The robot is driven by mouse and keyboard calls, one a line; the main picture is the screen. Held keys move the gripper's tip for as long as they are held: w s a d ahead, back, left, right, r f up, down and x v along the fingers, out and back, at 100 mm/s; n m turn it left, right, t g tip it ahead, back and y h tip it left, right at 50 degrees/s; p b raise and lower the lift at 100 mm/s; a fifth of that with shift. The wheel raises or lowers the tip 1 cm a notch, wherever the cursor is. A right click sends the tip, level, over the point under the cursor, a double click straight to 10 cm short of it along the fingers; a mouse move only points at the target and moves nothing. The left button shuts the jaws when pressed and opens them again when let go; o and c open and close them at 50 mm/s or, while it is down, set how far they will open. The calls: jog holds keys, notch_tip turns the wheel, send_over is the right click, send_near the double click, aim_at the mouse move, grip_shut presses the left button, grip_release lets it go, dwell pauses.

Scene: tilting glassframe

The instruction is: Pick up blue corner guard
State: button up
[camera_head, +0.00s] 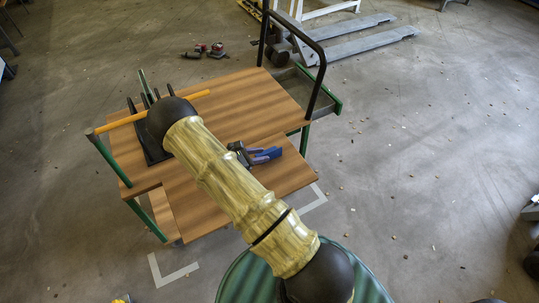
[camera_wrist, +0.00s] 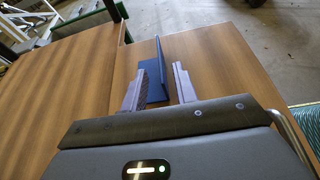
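The blue corner guard (camera_wrist: 152,72) lies on the brown wooden top of a trolley (camera_wrist: 225,75). One flange stands up and the other part lies low. In the head view the blue guard (camera_head: 267,155) shows near the right edge of the lower board, beside my gripper (camera_head: 248,155). In the wrist view my gripper (camera_wrist: 160,68) is open, with the guard between and a little beyond its two grey fingers. There is a visible gap to the right finger. The left finger is close to the guard; I cannot tell if it touches.
A black rack (camera_head: 152,148) and an orange rod (camera_head: 125,121) are at the trolley's left, partly behind my arm. A black push handle (camera_head: 322,65) rises at the far right end. Power tools (camera_head: 207,50) and a pallet jack (camera_head: 360,42) are on the floor behind.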

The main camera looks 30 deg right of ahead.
aim_at(271, 153)
jog(key=x, duration=0.4)
jog(key=shift+s+d+r+p, duration=0.1)
jog(key=shift+d+r+p, duration=0.1)
jog(key=shift+p, duration=0.1)
jog(key=shift+d+f, duration=0.25)
jog(key=shift+d, duration=0.2)
jog(key=shift+a, duration=0.15)
grip_shut()
